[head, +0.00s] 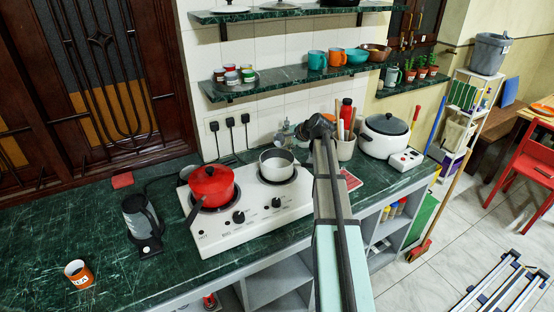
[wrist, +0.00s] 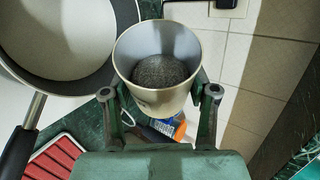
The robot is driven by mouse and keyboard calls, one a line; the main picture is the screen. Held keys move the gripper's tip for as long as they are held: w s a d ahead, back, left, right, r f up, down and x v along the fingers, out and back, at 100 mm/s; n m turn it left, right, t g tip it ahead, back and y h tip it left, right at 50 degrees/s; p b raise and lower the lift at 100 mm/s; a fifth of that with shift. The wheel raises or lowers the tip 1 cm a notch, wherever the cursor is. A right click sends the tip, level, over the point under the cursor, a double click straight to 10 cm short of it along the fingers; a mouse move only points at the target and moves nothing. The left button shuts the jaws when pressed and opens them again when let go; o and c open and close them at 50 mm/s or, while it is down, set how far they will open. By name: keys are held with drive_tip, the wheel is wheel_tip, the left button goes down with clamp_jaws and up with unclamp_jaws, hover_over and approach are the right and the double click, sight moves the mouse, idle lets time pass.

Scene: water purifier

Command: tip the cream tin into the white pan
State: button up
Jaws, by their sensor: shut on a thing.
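The cream tin (wrist: 158,97) is in the wrist view, with its open mouth facing the camera and dark grainy stuff inside. My gripper (wrist: 159,92) is shut on it, one finger on each side. The white pan (wrist: 62,40) shows at the upper left of the wrist view, beside the tin, with a pale inside, a dark rim and a black handle. In the head view the pan (head: 277,163) sits on the right burner of the white stove. My gripper (head: 318,127) is behind and right of the pan there. I cannot make out the tin in that view.
A red pot (head: 211,186) is on the left burner of the stove (head: 255,217). A white rice cooker (head: 384,137) and a utensil holder (head: 345,148) stand to the right. Shelves hang above.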

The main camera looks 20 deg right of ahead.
drive_tip(key=shift+a+f+n+t+h+b, duration=0.2)
drive_tip(key=shift+f+n+t+h+b, duration=0.25)
drive_tip(key=shift+b, duration=0.95)
idle(1.9)
drive_tip(key=shift+r, duration=0.2)
drive_tip(key=p, duration=0.1)
drive_tip(key=r+p, duration=0.1)
drive_tip(key=p, duration=0.1)
drive_tip(key=m+g+y+p, duration=0.1)
drive_tip(key=shift+w+d+r+p, duration=0.25)
drive_tip(key=shift+d+r+p, duration=0.05)
drive_tip(key=shift+d+r, duration=0.1)
drive_tip(key=shift+s+f+m+g+y+p, duration=0.1)
drive_tip(key=shift+f+m+g+y+p, duration=0.15)
drive_tip(key=shift+f+y+p, duration=0.25)
drive_tip(key=shift+f+b, duration=0.35)
drive_tip(key=shift+f, duration=0.1)
drive_tip(key=shift+s+a+r, duration=0.1)
drive_tip(key=shift+a, duration=0.05)
